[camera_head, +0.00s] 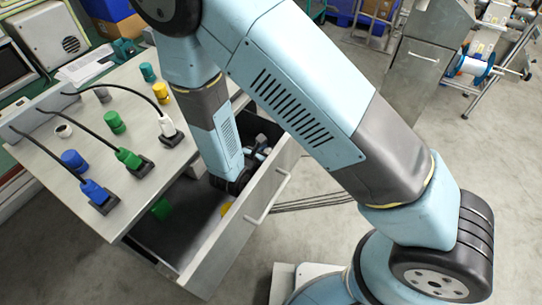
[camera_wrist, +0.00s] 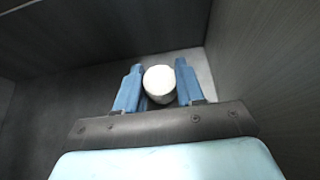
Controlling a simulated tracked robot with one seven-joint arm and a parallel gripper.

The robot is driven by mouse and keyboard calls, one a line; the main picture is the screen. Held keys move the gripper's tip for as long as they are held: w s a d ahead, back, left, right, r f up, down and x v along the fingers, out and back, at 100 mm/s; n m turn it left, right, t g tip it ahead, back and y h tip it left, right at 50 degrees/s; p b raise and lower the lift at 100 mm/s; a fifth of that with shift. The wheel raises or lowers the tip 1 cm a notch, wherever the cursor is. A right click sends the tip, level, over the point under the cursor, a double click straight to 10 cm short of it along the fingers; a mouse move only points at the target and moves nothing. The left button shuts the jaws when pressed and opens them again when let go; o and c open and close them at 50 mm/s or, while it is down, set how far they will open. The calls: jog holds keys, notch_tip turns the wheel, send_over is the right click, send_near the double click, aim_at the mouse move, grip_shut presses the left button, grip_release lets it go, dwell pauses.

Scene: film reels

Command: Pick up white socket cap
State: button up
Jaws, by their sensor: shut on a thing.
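In the wrist view, a white socket cap (camera_wrist: 159,84), round and pale, sits between the two blue fingers of my gripper (camera_wrist: 159,88). The fingers are shut on it, one on each side. Around it are the dark floor and walls of a drawer. In the head view, my arm reaches down into the open drawer (camera_head: 245,207). The fingers and the white cap are hidden there behind the arm and drawer front. I cannot tell whether the cap touches the drawer floor.
In the drawer, a green cap (camera_head: 161,208) and a yellow piece (camera_head: 225,209) lie near my wrist. The desk (camera_head: 120,190) beside it carries blue (camera_head: 95,192), green (camera_head: 129,158) and white (camera_head: 167,127) plugs with cables, and several coloured caps. Drawer walls stand close around my gripper.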

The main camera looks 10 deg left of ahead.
jog(key=shift+c, duration=1.1)
jog(key=shift+r, duration=0.1)
